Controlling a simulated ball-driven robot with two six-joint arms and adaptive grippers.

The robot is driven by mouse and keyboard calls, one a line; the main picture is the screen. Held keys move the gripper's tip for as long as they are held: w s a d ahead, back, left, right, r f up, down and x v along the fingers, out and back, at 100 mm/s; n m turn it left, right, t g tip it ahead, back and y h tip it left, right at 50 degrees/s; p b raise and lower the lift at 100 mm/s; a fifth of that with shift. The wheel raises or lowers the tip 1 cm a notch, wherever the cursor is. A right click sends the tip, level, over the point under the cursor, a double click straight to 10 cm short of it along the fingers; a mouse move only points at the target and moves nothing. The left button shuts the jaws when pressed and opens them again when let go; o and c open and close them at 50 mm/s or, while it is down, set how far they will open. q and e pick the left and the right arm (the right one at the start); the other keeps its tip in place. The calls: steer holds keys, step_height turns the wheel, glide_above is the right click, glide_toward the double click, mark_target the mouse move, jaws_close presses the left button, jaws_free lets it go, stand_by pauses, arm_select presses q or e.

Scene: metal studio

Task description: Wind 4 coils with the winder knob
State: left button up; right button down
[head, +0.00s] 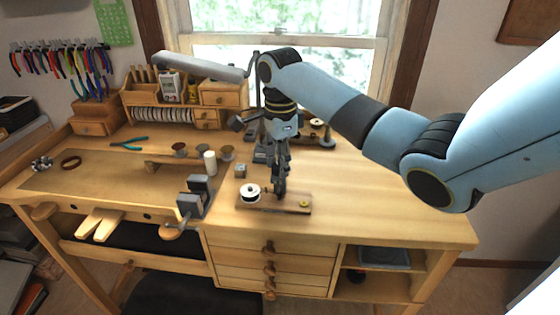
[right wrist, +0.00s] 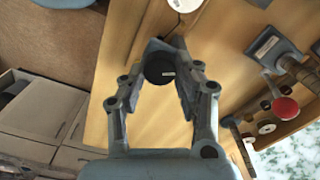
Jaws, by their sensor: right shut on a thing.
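My right gripper (head: 280,188) points down over the small wooden winder board (head: 270,206) near the bench's front edge. In the right wrist view, its two fingers (right wrist: 166,50) are closed around a round black knob (right wrist: 160,70), the winder knob. The knob is hidden behind the fingers in the head view. A white spool with a dark centre (head: 250,190) sits on the board's left part; a white disc, likely this spool, is cut off at the top of the right wrist view (right wrist: 185,3). A small yellow piece (head: 304,203) is at the board's right end. My left gripper is out of view.
A grey vise (head: 195,195) stands left of the board on the bench edge. A red-topped tool (right wrist: 285,108) shows in the right wrist view. The bench top (head: 390,205) at the right is clear.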

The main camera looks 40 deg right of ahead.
steer(key=shift+m, duration=1.1)
steer(key=c, duration=0.9)
jaws_free()
steer(key=shift+c, duration=0.2)
steer(key=shift+r, duration=0.35)
step_height(320, 180, up, 7)
steer(key=shift+f, duration=0.1)
